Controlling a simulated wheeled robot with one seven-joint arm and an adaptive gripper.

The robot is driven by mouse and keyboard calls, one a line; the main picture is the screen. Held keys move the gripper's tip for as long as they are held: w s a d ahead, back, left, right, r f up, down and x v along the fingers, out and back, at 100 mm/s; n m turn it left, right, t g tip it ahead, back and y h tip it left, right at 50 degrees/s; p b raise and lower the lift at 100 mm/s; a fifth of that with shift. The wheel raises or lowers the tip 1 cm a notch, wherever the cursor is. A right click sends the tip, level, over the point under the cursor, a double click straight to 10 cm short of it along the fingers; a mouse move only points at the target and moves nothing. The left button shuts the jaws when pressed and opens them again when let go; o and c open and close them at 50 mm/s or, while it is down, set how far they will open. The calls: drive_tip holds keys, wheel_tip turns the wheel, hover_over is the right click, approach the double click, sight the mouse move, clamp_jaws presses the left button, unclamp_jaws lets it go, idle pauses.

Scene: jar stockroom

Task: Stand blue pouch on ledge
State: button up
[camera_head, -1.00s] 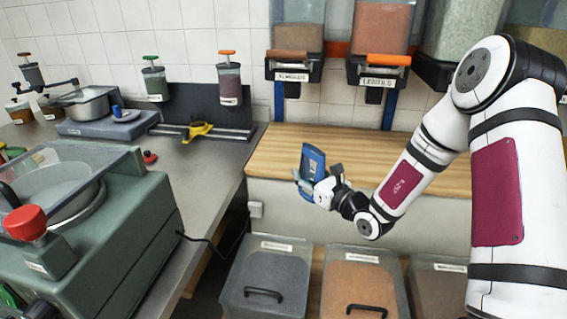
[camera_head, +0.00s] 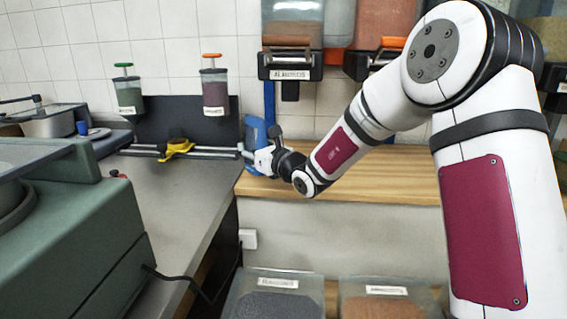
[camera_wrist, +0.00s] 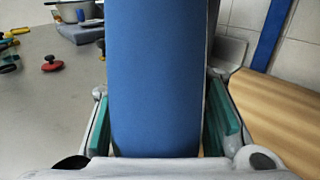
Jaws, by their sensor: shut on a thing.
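The blue pouch (camera_head: 256,137) is upright in my gripper (camera_head: 250,158), over the left end of the wooden ledge (camera_head: 340,172). In the wrist view the pouch (camera_wrist: 155,80) fills the middle, between the two green-padded fingers of my gripper (camera_wrist: 158,128). The ledge (camera_wrist: 275,115) lies to the right of the pouch there, and the grey counter lies to the left. Whether the pouch's bottom touches the ledge is hidden.
The grey counter (camera_head: 180,210) adjoins the ledge at left, with a yellow-handled tool (camera_head: 177,149) near the back. A green machine (camera_head: 70,235) stands in front. Dispensers (camera_head: 290,45) hang above the ledge. The ledge right of my gripper is clear. Lidded bins (camera_head: 275,295) stand below.

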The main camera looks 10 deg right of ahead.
drive_tip(key=w+d, duration=0.2)
drive_tip(key=d, duration=0.1)
drive_tip(key=w+d+f+b, duration=0.1)
drive_tip(key=w+d, duration=0.2)
drive_tip(key=d, duration=0.1)
drive_tip(key=w+d, duration=0.2)
drive_tip(key=d, duration=0.1)
drive_tip(key=shift+w+d+f+b, duration=0.15)
drive_tip(key=shift+w+d+b, duration=0.15)
drive_tip(key=shift+w, duration=0.05)
drive_tip(key=shift+f+b, duration=0.8)
drive_tip(key=shift+f, duration=0.95)
drive_tip(key=shift+f, duration=0.2)
drive_tip(key=o, duration=1.4)
drive_tip(key=shift+r, duration=0.15)
drive_tip(key=shift+d+r, duration=0.1)
drive_tip(key=p+v, duration=0.2)
drive_tip(key=v, duration=1)
